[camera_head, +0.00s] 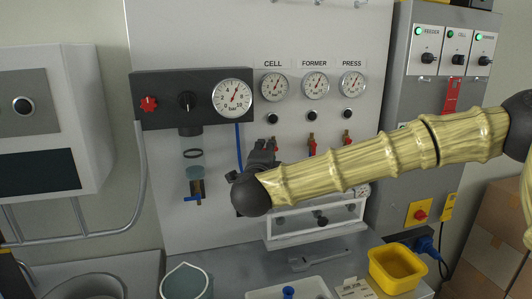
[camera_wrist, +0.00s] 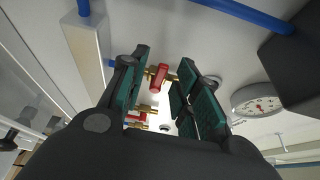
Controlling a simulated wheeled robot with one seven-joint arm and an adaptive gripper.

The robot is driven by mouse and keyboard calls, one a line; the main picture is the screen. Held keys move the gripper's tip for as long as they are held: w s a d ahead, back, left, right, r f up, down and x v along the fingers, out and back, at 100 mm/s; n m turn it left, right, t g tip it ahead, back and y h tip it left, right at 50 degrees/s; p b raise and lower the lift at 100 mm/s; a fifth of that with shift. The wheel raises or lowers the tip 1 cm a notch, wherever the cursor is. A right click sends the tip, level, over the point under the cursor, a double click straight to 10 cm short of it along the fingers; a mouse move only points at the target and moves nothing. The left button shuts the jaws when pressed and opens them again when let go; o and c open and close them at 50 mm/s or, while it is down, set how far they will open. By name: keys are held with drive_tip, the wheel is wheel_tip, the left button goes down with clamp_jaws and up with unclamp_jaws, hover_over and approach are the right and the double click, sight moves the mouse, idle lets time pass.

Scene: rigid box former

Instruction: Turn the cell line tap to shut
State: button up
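The panel carries a CELL gauge (camera_head: 274,86) with a black knob under it. The cell line tap below that is mostly hidden by my gripper (camera_head: 262,155) in the head view. In the wrist view, a red tap handle (camera_wrist: 158,76) on a brass body shows in the gap between the two teal-padded fingers of my gripper (camera_wrist: 157,85). The fingers are apart, with visible space on both sides of the handle. The former tap (camera_head: 311,146) and press tap (camera_head: 347,138), both red-handled, hang in line to the right.
A dark filter-regulator block (camera_head: 180,98) with a large gauge (camera_head: 232,98) stands left of my gripper. A blue hose (camera_head: 239,147) runs down beside it. A white rack (camera_head: 318,222) is below my arm. A yellow bin (camera_head: 395,268) and a white tray are on the bench.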

drive_tip(key=s, duration=1.1)
drive_tip(key=shift+s+a, duration=0.15)
drive_tip(key=shift+a, duration=0.25)
